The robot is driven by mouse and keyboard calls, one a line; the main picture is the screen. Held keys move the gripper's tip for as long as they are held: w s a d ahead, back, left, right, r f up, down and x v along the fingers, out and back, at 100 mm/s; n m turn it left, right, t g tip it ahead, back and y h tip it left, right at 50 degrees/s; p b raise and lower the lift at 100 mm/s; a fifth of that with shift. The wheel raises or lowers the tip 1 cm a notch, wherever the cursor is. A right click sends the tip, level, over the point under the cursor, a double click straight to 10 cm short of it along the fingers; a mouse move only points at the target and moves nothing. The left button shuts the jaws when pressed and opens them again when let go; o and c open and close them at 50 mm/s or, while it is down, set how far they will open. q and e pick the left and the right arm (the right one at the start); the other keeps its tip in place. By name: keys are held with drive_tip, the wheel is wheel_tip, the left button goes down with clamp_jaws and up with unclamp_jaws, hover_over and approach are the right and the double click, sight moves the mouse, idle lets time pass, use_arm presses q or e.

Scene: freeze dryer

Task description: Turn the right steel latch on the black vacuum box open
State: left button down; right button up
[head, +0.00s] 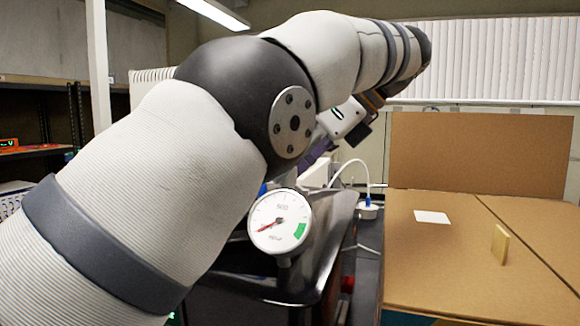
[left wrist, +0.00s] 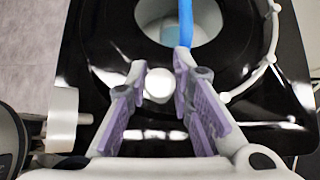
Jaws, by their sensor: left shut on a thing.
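The black vacuum box (head: 330,235) stands in the lower middle of the head view, largely hidden behind my left arm. Its glossy black top also fills much of the left wrist view (left wrist: 100,70). My left gripper (left wrist: 158,97), with purple pads, is over the box top. A pale rounded metal knob, which looks like the end of the right steel latch (left wrist: 158,84), sits between the fingers. The gripper is shut on it. The rest of the latch is hidden, so its turn angle cannot be told. In the head view only a bit of purple finger shows. My right gripper is out of view.
A round dial gauge (head: 280,221) stands at the box's near side, close to my left arm. A blue tube (left wrist: 186,22) rises by a round opening in the top. Brown boards (head: 440,260) with a white card (head: 432,216) and a tan block (head: 501,244) lie right.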

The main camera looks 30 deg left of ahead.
use_arm(q)
drive_tip(key=shift+f, duration=0.15)
drive_tip(key=c, duration=1.4)
unclamp_jaws()
drive_tip(key=shift+s, duration=0.1)
